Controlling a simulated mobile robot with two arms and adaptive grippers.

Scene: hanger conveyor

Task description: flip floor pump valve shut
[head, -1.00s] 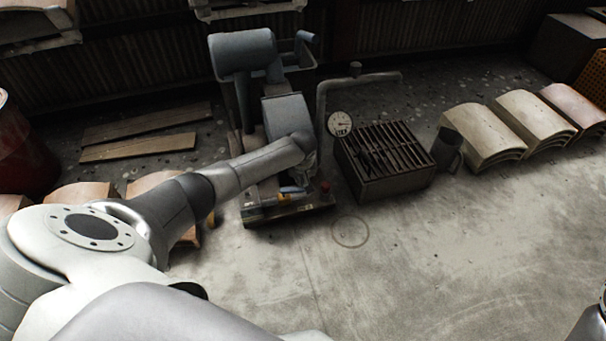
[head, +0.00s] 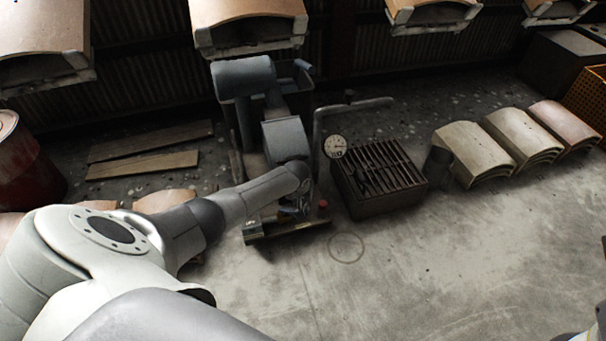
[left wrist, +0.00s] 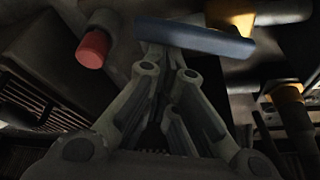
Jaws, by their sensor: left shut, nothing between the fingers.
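The floor pump (head: 283,138) is a grey machine on a low base (head: 290,231), left of centre in the head view. A blue valve lever (left wrist: 195,37) lies crosswise at the top of the left wrist view, close to brass-coloured pipe parts (left wrist: 238,14). My left gripper (left wrist: 168,55) is shut and empty, its fingertips right at the lever's near edge; I cannot tell whether they touch. A red knob (left wrist: 93,49) is left of the fingers; it also shows in the head view (head: 323,204). In the head view my left forearm hides most of the gripper and valve.
A grated box (head: 380,180) with a round gauge (head: 335,147) and a bent pipe (head: 350,105) stand right of the pump. Curved tile stacks (head: 473,150) lie farther right. Tiles hang overhead (head: 245,22). A red barrel (head: 30,160) stands left. The front floor is clear.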

